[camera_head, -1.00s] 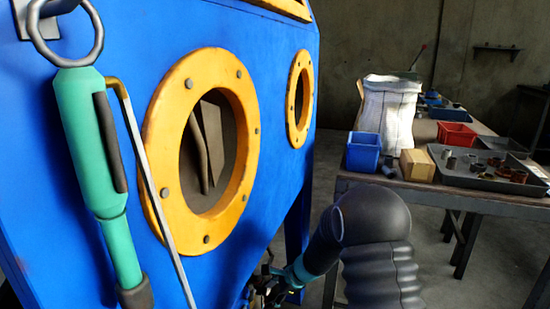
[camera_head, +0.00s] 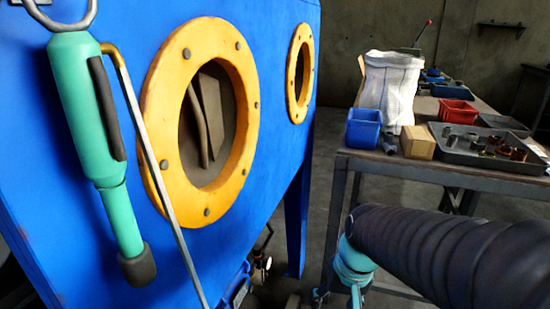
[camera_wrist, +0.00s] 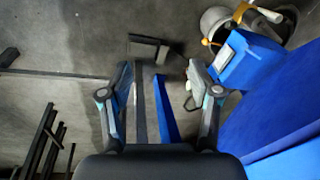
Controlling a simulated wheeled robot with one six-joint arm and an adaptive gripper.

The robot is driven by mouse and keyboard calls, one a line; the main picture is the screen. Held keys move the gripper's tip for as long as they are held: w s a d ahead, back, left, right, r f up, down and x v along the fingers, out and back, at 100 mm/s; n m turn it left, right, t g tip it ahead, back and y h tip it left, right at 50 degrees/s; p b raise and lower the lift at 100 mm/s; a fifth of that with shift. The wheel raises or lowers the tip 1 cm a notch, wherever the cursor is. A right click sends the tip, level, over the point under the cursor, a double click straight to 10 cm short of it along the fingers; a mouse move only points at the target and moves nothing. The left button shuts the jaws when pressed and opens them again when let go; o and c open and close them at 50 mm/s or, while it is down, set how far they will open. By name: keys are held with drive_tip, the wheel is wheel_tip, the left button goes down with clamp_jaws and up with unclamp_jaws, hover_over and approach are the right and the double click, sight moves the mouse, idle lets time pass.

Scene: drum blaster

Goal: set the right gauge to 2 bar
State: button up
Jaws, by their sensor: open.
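In the head view a small round pale-faced fitting (camera_head: 262,264), perhaps a gauge, sits low beside the blue cabinet (camera_head: 285,120). Its dial cannot be read, and I cannot tell whether it is the right gauge. My gripper (camera_wrist: 160,76) is open in the wrist view, its two fingers spread wide with nothing held. A blue leg (camera_wrist: 166,112) shows between the fingers, with floor beyond. A blue box with a pale label (camera_wrist: 245,62) is right of the fingers. In the head view my arm reaches in from the right, its end low and partly cut off.
A workbench (camera_head: 470,172) stands at the right with a blue bin (camera_head: 363,130), a red bin (camera_head: 458,111), a wooden block (camera_head: 418,143) and a tray of parts (camera_head: 460,157). Dark bars (camera_wrist: 40,143) lie lower left in the wrist view.

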drive_tip(key=s+d+r+t+h, duration=0.1)
drive_tip(key=s+d+r+t, duration=0.2)
drive_tip(key=s+r, duration=0.4)
drive_tip(key=shift+s+d+r+n+t, duration=0.3)
drive_tip(key=shift+s+d+r+t, duration=0.1)
drive_tip(key=shift+r+t, duration=0.25)
idle(0.5)
